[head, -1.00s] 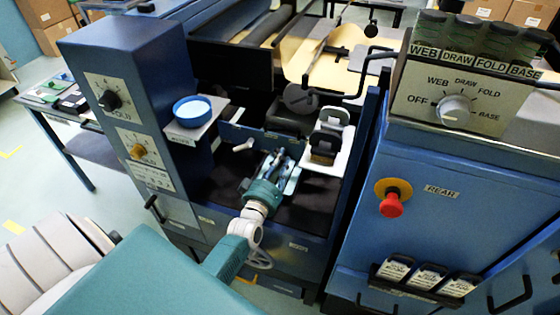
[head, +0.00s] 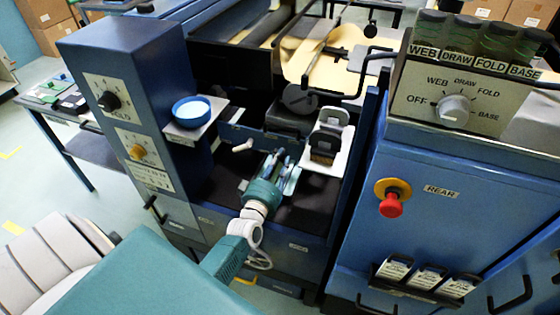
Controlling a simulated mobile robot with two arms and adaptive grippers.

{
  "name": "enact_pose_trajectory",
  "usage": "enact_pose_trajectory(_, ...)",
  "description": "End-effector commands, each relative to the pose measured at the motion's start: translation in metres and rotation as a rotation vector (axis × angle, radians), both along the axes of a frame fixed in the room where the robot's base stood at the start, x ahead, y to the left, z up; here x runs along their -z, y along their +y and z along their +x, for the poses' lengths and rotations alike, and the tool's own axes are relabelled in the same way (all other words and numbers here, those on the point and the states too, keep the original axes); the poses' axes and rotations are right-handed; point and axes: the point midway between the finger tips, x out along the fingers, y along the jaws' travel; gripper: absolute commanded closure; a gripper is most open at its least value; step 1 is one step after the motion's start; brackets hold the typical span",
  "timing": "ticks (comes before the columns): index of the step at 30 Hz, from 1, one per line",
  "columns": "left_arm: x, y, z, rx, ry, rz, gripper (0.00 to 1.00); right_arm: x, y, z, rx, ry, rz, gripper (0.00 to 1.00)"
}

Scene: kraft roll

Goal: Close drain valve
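A small white lever (head: 243,146) sticks out at the front of the blue trough in the machine's open bay. It may be the drain valve's handle, but I see no readable label on it. My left gripper (head: 284,166) reaches into the bay from the front. Its fingers are to the right of the white lever and a little nearer to me, apart from it in the picture. The fingers are small and partly hidden by the gripper's own body, so their opening is unclear. I see nothing held. My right gripper is not in view.
A blue bowl (head: 192,111) sits on a shelf left of the bay. A pale plate with dark blocks (head: 326,145) is to the right. The blue cabinet (head: 440,240) with a red stop button (head: 391,206) bounds the right side. The dark bay floor (head: 305,205) is partly clear.

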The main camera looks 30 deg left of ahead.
Motion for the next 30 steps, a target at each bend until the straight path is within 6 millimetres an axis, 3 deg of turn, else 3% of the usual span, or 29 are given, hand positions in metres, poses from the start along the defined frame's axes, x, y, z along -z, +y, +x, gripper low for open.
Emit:
enact_pose_trajectory(1,0.000,0.000,0.000,0.000,0.001,-0.003,0.71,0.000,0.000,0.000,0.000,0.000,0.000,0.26)
enact_pose_trajectory(3,0.000,0.000,0.000,-0.001,0.000,-0.002,0.61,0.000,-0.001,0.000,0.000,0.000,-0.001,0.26)
enact_pose_trajectory(14,0.001,-0.001,-0.005,0.000,0.001,0.000,0.61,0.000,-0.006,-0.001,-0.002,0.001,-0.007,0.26)
enact_pose_trajectory(30,0.001,-0.024,-0.102,-0.001,0.002,-0.001,0.61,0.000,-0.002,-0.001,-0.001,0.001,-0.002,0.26)
